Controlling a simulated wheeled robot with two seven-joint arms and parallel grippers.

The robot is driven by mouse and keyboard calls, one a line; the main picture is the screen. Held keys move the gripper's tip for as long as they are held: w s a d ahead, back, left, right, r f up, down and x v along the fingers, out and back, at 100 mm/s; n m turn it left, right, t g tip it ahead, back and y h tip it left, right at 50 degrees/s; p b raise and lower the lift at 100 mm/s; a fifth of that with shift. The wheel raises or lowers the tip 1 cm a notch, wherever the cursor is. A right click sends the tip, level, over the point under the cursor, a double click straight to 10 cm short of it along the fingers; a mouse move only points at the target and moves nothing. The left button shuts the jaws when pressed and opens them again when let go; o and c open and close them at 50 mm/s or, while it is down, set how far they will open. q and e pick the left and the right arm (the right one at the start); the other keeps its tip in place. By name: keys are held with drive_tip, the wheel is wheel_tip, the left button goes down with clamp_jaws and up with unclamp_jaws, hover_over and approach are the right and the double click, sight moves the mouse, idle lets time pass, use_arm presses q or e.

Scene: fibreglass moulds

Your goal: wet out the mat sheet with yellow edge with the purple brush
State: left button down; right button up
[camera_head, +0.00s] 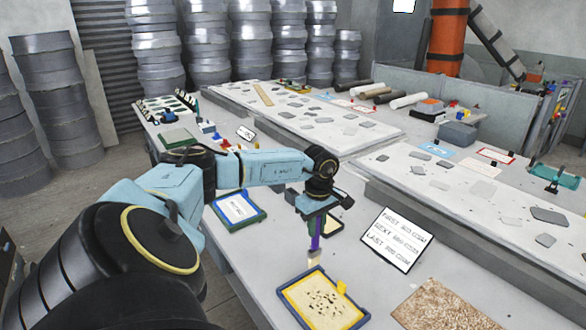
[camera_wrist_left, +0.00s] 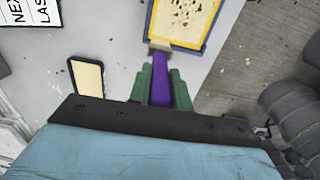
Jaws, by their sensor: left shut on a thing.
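The mat sheet with yellow edge (camera_head: 322,301) lies in a blue-rimmed tray near the front of the table. Its pale middle carries scattered dark specks. It also shows at the top of the left wrist view (camera_wrist_left: 183,22). My left gripper (camera_head: 314,222) is shut on the handle of the purple brush (camera_head: 315,243), which points down. The bristles (camera_head: 313,259) are over the far edge of the tray; I cannot tell whether they touch it. In the left wrist view the purple handle (camera_wrist_left: 164,78) sits between green fingers. My right gripper is not in view.
A sign with FIRST, NEXT and LAST (camera_head: 396,239) stands right of the brush. A brown speckled sheet (camera_head: 440,306) lies at the front right. A blue-framed tray (camera_head: 238,209) lies left of the gripper. Pale slabs with grey pieces (camera_head: 470,190) fill the table behind.

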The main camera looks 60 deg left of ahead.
use_arm(q)
drive_tip(key=shift+r+p, duration=0.8)
drive_tip(key=shift+r, duration=0.75)
